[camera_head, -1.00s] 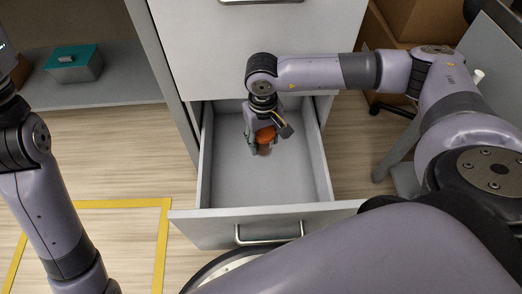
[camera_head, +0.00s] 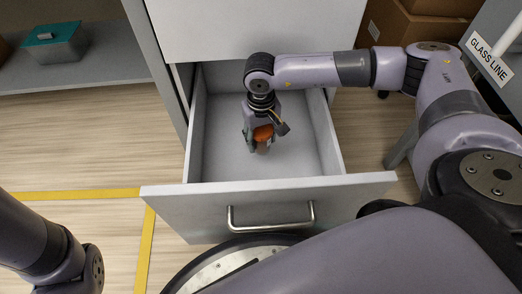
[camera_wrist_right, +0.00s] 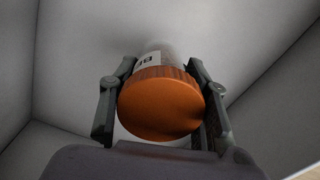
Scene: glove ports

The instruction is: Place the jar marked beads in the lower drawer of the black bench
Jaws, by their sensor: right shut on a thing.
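The jar (camera_head: 263,133) has an orange lid and a clear body. In the right wrist view the jar (camera_wrist_right: 161,104) shows its lid towards the camera and part of a white label whose dark letters are only partly readable. My right gripper (camera_head: 258,146) is shut on the jar, with one finger on each side just below the lid. Gripper and jar are inside the open lower drawer (camera_head: 225,168) of a pale grey unit. I cannot tell whether the jar's base touches the drawer floor. My left gripper is out of view; only its arm shows at lower left.
The closed upper drawer front (camera_head: 250,28) stands above and behind the open one. The drawer floor around the jar is clear. A teal-lidded box (camera_head: 54,42) sits on a shelf at the left. Cardboard boxes (camera_head: 405,28) and a "GLASS LINE" sign (camera_head: 489,57) are at the right.

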